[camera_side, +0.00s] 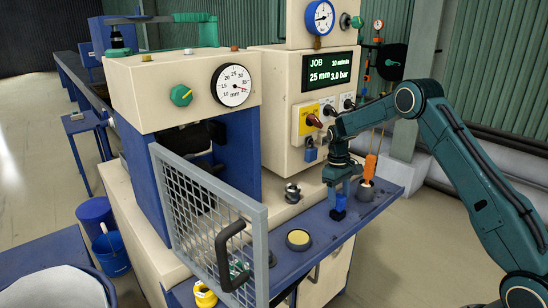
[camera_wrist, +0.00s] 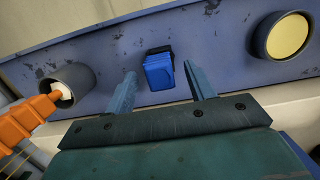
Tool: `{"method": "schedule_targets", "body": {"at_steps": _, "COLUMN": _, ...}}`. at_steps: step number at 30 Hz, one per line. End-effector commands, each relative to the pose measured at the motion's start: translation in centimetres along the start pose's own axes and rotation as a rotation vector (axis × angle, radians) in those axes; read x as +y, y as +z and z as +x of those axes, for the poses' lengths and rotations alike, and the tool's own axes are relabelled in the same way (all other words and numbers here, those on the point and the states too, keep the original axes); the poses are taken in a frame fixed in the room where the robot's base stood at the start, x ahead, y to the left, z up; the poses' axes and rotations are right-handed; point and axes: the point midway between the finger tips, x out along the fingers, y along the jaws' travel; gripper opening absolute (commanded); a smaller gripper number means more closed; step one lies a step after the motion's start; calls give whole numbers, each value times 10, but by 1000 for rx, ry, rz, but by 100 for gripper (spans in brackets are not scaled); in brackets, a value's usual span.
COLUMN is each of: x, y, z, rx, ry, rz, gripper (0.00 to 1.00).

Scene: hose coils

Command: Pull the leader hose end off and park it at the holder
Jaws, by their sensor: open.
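My gripper (camera_side: 341,196) points down over the blue shelf, with a bright blue block (camera_side: 338,214) below it. In the wrist view my gripper (camera_wrist: 161,88) is open, with the blue block (camera_wrist: 159,70) showing between and a little beyond its two fingers. I cannot tell whether the fingers touch it. A grey cup (camera_wrist: 82,78) stands to the left of the fingers, with the pale tip of an orange-handled tool (camera_wrist: 24,122) at it. In the side view the orange tool (camera_side: 370,166) stands upright at the cup. I cannot clearly make out a leader hose end or which fixture is its holder.
A yellow-topped round fixture (camera_side: 299,239) sits on the blue shelf (camera_side: 330,238), left of my gripper. An open mesh door (camera_side: 205,208) with a dark handle stands at the front. The control panel (camera_side: 331,74) rises behind the shelf.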

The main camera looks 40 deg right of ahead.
Motion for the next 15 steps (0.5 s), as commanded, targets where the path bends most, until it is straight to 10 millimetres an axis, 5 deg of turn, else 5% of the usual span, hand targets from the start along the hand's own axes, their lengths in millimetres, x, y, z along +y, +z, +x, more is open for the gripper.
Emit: {"method": "schedule_targets", "body": {"at_steps": 15, "x": 0, "y": 0, "z": -12, "rx": 1, "ry": 0, "rz": 0, "gripper": 55}}
